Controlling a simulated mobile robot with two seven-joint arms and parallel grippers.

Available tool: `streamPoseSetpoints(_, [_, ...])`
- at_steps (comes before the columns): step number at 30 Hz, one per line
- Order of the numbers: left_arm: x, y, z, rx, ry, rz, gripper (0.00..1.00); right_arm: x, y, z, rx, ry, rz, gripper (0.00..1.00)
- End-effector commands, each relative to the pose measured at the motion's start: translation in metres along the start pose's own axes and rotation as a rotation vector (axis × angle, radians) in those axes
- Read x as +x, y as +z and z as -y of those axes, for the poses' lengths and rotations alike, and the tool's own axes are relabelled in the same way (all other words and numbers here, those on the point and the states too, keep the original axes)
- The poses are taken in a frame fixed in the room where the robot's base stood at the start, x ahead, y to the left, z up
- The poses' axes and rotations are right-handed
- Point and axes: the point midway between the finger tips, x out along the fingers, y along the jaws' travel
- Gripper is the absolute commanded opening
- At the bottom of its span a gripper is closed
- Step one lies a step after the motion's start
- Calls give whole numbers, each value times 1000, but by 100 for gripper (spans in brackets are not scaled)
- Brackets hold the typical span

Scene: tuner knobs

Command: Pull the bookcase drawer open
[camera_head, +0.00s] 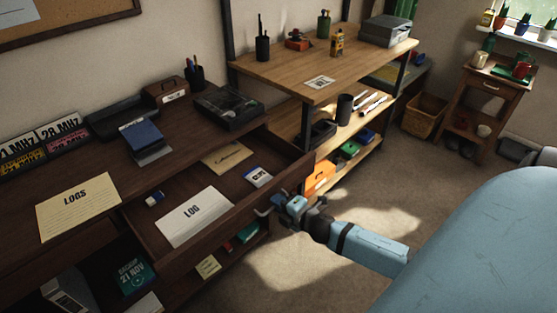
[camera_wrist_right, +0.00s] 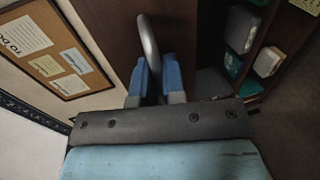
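The dark wooden drawer (camera_head: 232,212) of the bookcase stands pulled out, so its inside shows in the head view. It holds a LOG sheet (camera_head: 195,215), a tan envelope (camera_head: 227,157) and small boxes. A curved metal handle (camera_head: 262,211) is on the drawer front. My right gripper (camera_head: 281,203) is at this handle. In the right wrist view, the handle (camera_wrist_right: 149,45) passes between the blue fingers of my right gripper (camera_wrist_right: 155,80), which look closed around it. My left gripper is not in view.
The bookcase top (camera_head: 75,240) carries a LOGS sheet (camera_head: 79,205), a blue box and a dark case. A wooden shelf unit (camera_head: 310,75) stands behind, with a wicker basket (camera_head: 424,115) and a small side table (camera_head: 487,88) at right. The carpet (camera_head: 320,260) before the drawer is clear.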

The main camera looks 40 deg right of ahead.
Motion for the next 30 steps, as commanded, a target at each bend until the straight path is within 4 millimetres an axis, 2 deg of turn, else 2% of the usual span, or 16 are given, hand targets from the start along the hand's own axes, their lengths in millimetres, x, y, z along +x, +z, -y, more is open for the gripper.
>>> streamPoseSetpoints(1, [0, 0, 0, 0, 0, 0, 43, 0, 0, 0, 0, 0, 0, 19])
streamPoseSetpoints(3, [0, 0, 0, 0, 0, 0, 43, 0, 0, 0, 0, 0, 0, 34])
streamPoseSetpoints(14, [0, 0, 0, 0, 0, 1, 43, -4, 0, 1, 1, -1, 0, 34])
streamPoseSetpoints(20, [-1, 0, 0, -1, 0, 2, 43, -35, -1, 1, 2, -3, -1, 34])
streamPoseSetpoints(30, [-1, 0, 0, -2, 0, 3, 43, -107, 0, 1, 2, -2, 0, 34])
